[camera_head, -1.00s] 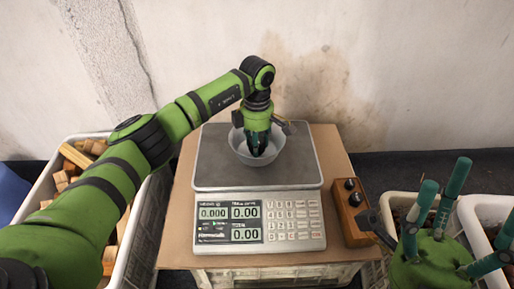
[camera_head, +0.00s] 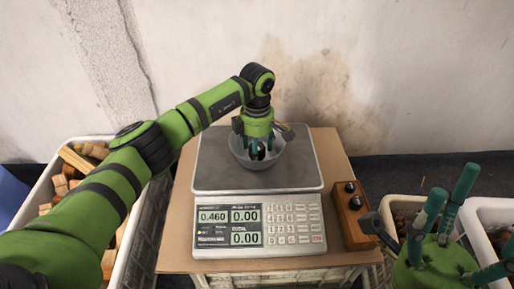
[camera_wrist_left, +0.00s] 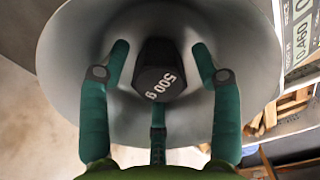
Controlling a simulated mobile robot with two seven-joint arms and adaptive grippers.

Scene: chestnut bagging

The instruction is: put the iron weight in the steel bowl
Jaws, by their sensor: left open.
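The iron weight (camera_wrist_left: 160,65), dark and marked 500 g, is inside the steel bowl (camera_wrist_left: 60,75) in the left wrist view. In the head view the bowl (camera_head: 238,155) stands on the scale's plate, and a dark bit of the weight shows between my fingers. My left gripper (camera_head: 258,152) is over the bowl with its fingers reaching down into it. The fingers are spread around the weight with gaps on both sides. My right gripper (camera_head: 445,215) is at the lower right, its fingers spread and empty.
The scale (camera_head: 215,180) reads 0.460 and stands on a cardboard-topped stand (camera_head: 335,160). A wooden block with black knobs (camera_head: 349,212) is right of it. A white crate of wood pieces (camera_head: 40,185) is at left. Crates (camera_head: 485,205) stand at right, and a wall is behind.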

